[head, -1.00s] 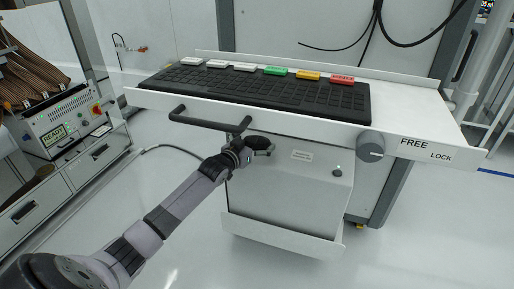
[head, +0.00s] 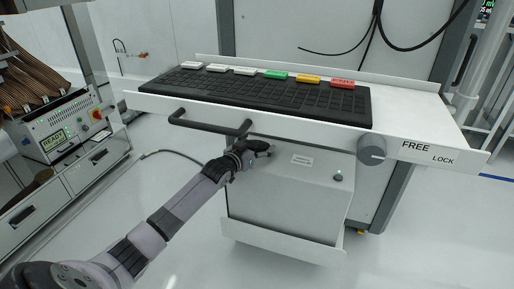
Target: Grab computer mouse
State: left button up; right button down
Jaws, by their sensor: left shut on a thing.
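My left gripper (head: 250,153) is in front of the white cabinet, just below the shelf's front edge and the dark handle. It is shut on a small dark rounded thing (head: 262,146), which looks like the computer mouse. Fingers and mouse are both dark and small, so their outlines are hard to tell apart. No other mouse shows on the shelf. My right gripper is not in view.
The white shelf (head: 425,125) holds a black keyboard (head: 300,98) with white, green, yellow and red keys along its back. Its right part is bare. A dark handle (head: 210,126) and a grey knob (head: 371,149) stick out in front. A control box (head: 68,130) stands left.

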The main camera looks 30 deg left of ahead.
pick_arm(q)
jog(key=shift+c, duration=1.1)
